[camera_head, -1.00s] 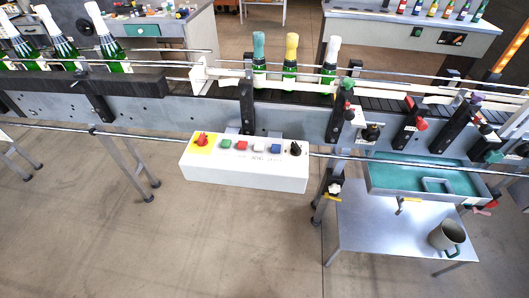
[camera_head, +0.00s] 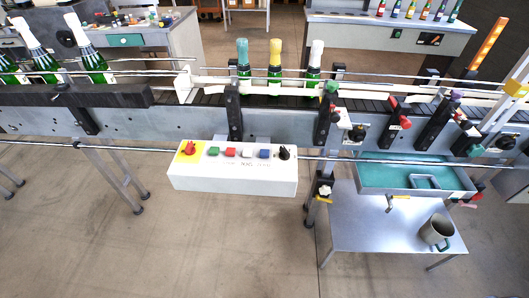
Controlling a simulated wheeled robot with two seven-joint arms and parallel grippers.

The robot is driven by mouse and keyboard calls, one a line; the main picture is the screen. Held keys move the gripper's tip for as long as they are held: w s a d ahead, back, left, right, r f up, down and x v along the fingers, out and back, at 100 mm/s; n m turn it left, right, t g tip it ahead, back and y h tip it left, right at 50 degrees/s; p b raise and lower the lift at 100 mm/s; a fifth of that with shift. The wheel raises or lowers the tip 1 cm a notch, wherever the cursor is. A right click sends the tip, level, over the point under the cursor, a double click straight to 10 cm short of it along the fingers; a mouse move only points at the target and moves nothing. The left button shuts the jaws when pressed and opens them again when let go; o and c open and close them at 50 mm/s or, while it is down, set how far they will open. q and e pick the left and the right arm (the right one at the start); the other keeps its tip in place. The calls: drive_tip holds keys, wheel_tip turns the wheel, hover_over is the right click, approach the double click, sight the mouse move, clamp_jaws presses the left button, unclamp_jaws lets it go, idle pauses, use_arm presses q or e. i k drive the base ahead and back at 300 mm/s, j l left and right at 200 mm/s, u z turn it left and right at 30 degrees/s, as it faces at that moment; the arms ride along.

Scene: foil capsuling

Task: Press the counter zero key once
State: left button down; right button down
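A white control box (camera_head: 234,178) hangs on the near side of the conveyor, in the middle of the view. Along its top sit a red knob on a yellow plate (camera_head: 189,148), a green key (camera_head: 213,151), a red key (camera_head: 231,152), a white key (camera_head: 247,153), a blue key (camera_head: 265,154) and a black knob (camera_head: 284,153). Small lettering lies below the keys but is too small to read for certain, so I cannot tell which key is the counter zero key. Neither of my grippers is in view.
The conveyor (camera_head: 185,125) crosses the whole view, carrying bottles with teal (camera_head: 242,55), yellow (camera_head: 275,55) and white (camera_head: 315,55) tops. A teal-lined tray (camera_head: 400,175) and a metal table (camera_head: 370,232) with a mug (camera_head: 437,230) stand right. Floor before the box is clear.

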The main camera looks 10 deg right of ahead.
sight(264, 153)
drive_tip(key=z, duration=0.2)
drive_tip(key=i+j+z, duration=0.3)
drive_tip(key=j+z, duration=0.3)
drive_tip(key=i+j+z, duration=0.25)
drive_tip(key=j, duration=0.15)
drive_tip(key=j+z, duration=0.3)
drive_tip(key=i+j, duration=0.1)
drive_tip(key=j, duration=1.2)
drive_tip(key=i+z, duration=0.05)
